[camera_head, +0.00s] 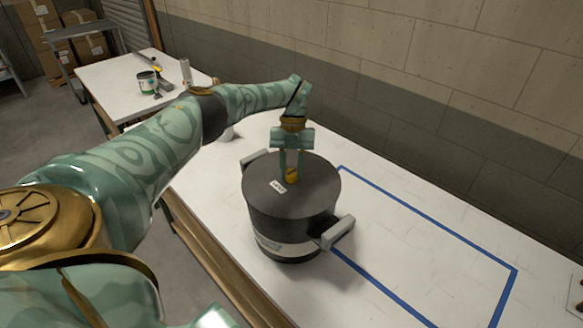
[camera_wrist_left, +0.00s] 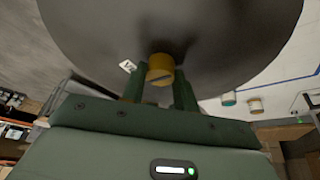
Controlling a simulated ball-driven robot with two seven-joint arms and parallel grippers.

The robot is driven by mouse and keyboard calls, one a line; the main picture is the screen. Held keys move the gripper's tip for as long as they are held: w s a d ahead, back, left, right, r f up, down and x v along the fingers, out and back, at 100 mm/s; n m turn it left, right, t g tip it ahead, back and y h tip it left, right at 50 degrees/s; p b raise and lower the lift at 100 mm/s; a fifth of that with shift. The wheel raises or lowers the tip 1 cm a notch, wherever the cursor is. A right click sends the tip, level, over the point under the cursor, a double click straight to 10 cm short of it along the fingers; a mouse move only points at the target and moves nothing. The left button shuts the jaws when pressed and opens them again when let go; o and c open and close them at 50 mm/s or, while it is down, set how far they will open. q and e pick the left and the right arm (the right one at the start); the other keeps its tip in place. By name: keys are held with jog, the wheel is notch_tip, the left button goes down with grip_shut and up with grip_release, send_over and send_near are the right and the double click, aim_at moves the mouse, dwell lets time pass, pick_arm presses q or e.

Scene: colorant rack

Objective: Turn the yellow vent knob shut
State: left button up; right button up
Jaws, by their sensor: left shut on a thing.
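The yellow vent knob (camera_head: 292,175) stands on the dark lid of a black round pot (camera_head: 262,210) on the white table. A small white label (camera_head: 278,186) lies on the lid beside the knob. My left gripper (camera_head: 292,172) reaches down from above, with its two fingers on either side of the knob, shut on it. In the left wrist view the knob (camera_wrist_left: 161,69) sits between the fingertips, and a dark slot line shows on it. Its turn position relative to the label is hard to tell. My right gripper is not in view.
The pot has grey side handles (camera_head: 338,232). Blue tape (camera_head: 430,215) outlines a clear area on the table to its right. A wall runs behind.

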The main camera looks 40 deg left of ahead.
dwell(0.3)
pick_arm(q)
jog(key=o, duration=1)
jog(key=shift+r, duration=0.1)
jog(key=b+v, duration=0.2)
jog(key=v, duration=0.5)
jog(key=shift+r, duration=0.25)
